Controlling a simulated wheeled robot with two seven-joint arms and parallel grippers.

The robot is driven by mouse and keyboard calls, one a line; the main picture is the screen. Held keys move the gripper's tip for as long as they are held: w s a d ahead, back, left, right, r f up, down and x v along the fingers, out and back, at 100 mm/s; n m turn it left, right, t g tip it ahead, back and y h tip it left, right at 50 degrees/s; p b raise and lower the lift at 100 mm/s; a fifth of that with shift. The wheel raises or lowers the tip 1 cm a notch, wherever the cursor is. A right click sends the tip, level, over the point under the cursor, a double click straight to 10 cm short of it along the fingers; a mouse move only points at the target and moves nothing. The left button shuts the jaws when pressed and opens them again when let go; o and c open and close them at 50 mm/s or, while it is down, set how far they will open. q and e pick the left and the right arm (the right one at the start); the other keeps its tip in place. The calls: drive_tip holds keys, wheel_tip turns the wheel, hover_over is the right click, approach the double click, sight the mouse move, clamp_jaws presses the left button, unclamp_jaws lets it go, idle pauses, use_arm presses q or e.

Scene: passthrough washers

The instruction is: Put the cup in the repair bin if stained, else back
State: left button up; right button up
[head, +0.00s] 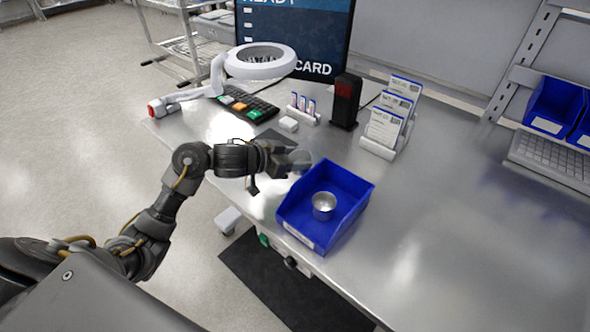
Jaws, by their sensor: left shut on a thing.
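My left gripper (284,160) is shut on a small grey, rounded cup (301,159), just left of the back corner of a blue bin (353,199). The gripper partly hides the held cup, and I cannot tell whether it is stained. The blue bin stands near the front edge of the steel bench, with a label on its front. A silver metal cup (323,206) stands upright inside the bin. My right gripper is not in view.
A white ring lamp (289,61), a keypad with coloured keys (249,107), a dark box with a red panel (346,101) and a card rack (388,128) stand behind the gripper. More blue bins (553,105) are at right. The bench right of the bin is clear.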

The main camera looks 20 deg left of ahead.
use_arm(q)
drive_tip(key=shift+f+b, duration=0.35)
drive_tip(key=shift+f, duration=1.55)
drive_tip(key=shift+f, duration=0.2)
drive_tip(key=o, duration=0.7)
drive_tip(key=shift+r, duration=0.1)
drive_tip(key=shift+r, duration=0.2)
drive_tip(key=v, duration=1.2)
drive_tip(key=shift+p, duration=0.4)
drive_tip(key=shift+f, duration=0.1)
